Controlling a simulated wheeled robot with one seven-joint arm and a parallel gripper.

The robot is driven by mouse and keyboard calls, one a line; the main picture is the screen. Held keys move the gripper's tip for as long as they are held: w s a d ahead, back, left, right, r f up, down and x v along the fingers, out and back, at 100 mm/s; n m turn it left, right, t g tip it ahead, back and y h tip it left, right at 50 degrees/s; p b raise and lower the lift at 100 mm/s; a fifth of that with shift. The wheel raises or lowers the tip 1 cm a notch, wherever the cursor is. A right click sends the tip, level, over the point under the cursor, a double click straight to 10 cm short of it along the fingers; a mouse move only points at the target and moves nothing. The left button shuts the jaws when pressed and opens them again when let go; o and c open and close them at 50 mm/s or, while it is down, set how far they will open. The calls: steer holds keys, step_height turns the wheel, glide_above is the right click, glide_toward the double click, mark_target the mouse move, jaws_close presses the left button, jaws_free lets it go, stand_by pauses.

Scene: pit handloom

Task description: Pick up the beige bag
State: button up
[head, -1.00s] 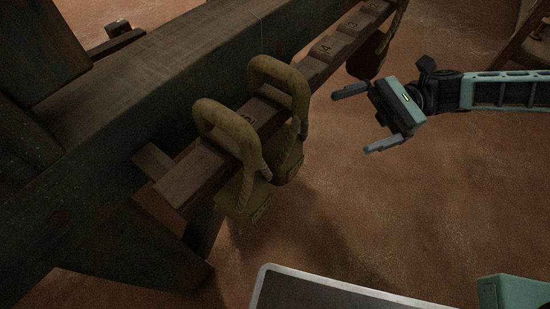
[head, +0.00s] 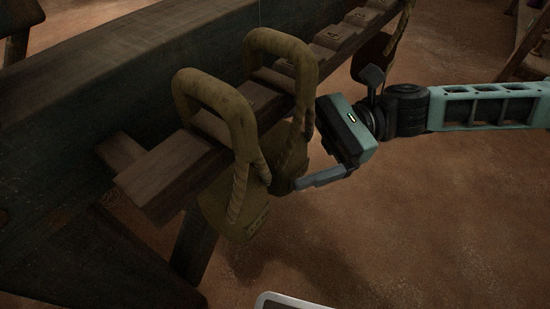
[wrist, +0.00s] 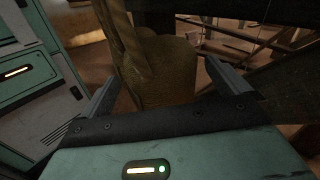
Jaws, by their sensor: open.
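Two beige-olive bags with thick loop handles hang over a wooden bar in the head view. The nearer bag (head: 236,212) hangs to the left, and the farther bag (head: 287,150) hangs just behind it, partly hidden by the nearer handle. My gripper (head: 301,160) is open at the right side of the farther bag, with one finger showing below and the other hidden. In the wrist view a beige bag (wrist: 165,72) stands between the spread fingers of my gripper (wrist: 163,78). I cannot tell whether they touch it.
The wooden bar (head: 155,190) runs beside a large dark beam (head: 90,95), with raised blocks (head: 335,38) farther along. A dark hanging piece (head: 372,62) is behind my wrist. The brown floor (head: 420,220) at right is open.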

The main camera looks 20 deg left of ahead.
mark_target(277, 132)
steer(key=shift+f+b+x, duration=0.25)
steer(key=shift+b+x, duration=0.4)
steer(key=shift+x, duration=0.5)
steer(key=shift+s+a+r, duration=0.15)
steer(key=shift+s+a, duration=0.1)
steer(key=shift+a, duration=0.05)
steer(key=shift+r, duration=0.1)
steer(key=c, duration=1.3)
steer(key=shift+r, duration=0.15)
steer(key=shift+r+p, duration=0.55)
steer(key=shift+p, duration=0.1)
step_height(277, 132, up, 3)
steer(key=p, duration=0.2)
steer(key=shift+w+p, duration=0.1)
steer(key=shift+p, duration=0.3)
steer(key=p+v, duration=0.2)
steer(key=v, duration=0.4)
steer(key=p+v, duration=0.2)
steer(key=v, duration=0.4)
steer(key=f+p+v, duration=0.1)
steer(key=p+v, duration=0.1)
steer(key=v, duration=0.4)
steer(key=shift+p, duration=0.35)
